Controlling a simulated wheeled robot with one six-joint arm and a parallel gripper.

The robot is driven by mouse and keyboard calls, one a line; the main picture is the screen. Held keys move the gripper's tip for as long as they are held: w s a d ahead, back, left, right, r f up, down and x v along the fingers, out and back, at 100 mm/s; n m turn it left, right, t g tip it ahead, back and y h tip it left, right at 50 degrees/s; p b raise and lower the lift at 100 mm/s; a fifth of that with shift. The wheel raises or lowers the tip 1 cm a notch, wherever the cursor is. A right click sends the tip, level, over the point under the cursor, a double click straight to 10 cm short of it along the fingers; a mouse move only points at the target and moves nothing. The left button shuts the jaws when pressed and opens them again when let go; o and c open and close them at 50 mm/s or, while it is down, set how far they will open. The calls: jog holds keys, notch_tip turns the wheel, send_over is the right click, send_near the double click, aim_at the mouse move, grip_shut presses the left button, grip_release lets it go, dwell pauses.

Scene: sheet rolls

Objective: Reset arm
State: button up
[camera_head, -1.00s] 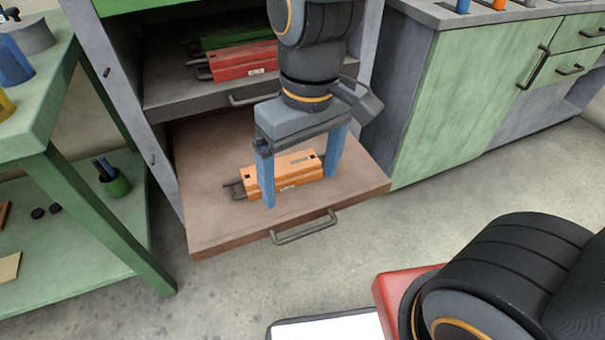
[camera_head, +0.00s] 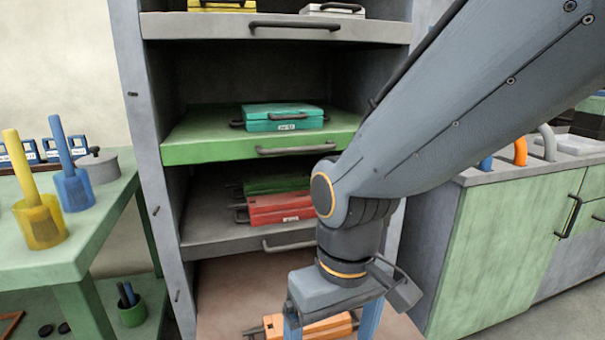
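My gripper (camera_head: 331,326) hangs down at the bottom of the head view, with its two blue fingers spread wide. The fingertips are cut off by the lower picture edge. An orange case (camera_head: 325,327) with dark handles lies on the brown pull-out shelf (camera_head: 225,290). The case shows between and behind the fingers, and a gap shows between the palm and the case. I cannot tell whether a finger touches it. My arm reaches in from the upper right and hides part of the rack.
The rack's grey shelf (camera_head: 215,235) holds red (camera_head: 275,208) and green cases. The green shelf (camera_head: 195,145) above holds a teal case (camera_head: 283,117). A green table (camera_head: 95,215) with yellow and blue holders stands left. A green cabinet (camera_head: 500,250) stands right.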

dwell(0.5)
jog(key=d+r+m+p, duration=0.5)
jog(key=d+r+p, duration=1)
jog(key=p, duration=0.9)
jog(key=shift+s+r+h, duration=0.3)
jog(key=shift+s+r, duration=0.15)
jog(key=shift+r, duration=1.3)
